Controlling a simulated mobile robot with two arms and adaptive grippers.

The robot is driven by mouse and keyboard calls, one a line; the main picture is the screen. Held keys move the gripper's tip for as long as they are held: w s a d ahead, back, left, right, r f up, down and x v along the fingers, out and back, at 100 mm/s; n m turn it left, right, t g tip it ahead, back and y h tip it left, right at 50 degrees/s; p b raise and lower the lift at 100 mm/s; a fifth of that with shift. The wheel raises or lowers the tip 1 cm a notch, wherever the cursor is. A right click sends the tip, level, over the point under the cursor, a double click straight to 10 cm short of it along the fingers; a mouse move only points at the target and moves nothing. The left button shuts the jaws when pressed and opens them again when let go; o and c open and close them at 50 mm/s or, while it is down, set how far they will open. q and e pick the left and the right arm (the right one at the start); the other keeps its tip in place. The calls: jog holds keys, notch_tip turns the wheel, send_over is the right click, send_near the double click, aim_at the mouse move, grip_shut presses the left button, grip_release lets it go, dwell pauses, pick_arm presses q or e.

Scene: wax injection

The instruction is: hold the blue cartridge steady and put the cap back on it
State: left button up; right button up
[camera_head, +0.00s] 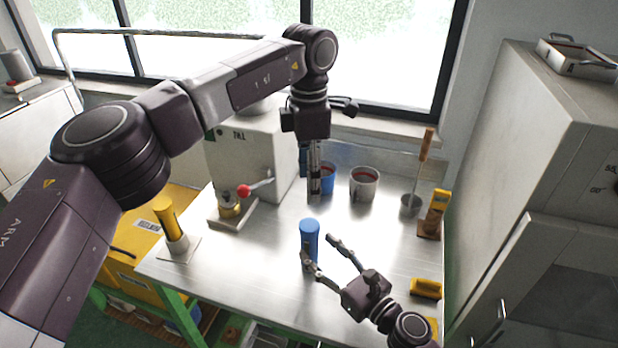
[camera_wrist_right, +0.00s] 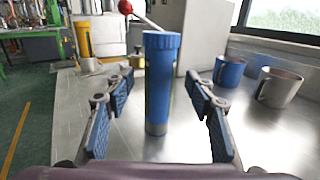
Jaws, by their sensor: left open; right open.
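The blue cartridge (camera_head: 309,246) stands upright on the metal table. In the right wrist view the cartridge (camera_wrist_right: 158,95) stands between my finger pads. A wider, ribbed blue cap (camera_wrist_right: 161,39) sits on its top; it also shows in the head view (camera_head: 309,226). I cannot tell how tightly it is seated. My right gripper (camera_head: 318,249) is open, low over the table, with its fingers on either side of the cartridge and no clear contact. My left gripper (camera_head: 315,197) points down above the cartridge, open and empty, its fingers seen nearly edge-on.
A blue mug (camera_head: 328,180) and a grey mug (camera_head: 364,184) stand behind. A machine with a red-knobbed lever (camera_head: 243,191) is left of the cartridge. A yellow cylinder (camera_head: 168,220) stands at the left edge. A ladle (camera_head: 410,206) and a yellow-handled brush (camera_head: 425,289) are at right.

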jog(key=v, duration=0.7)
jog(key=shift+s+d, duration=0.1)
jog(key=shift+s, duration=0.05)
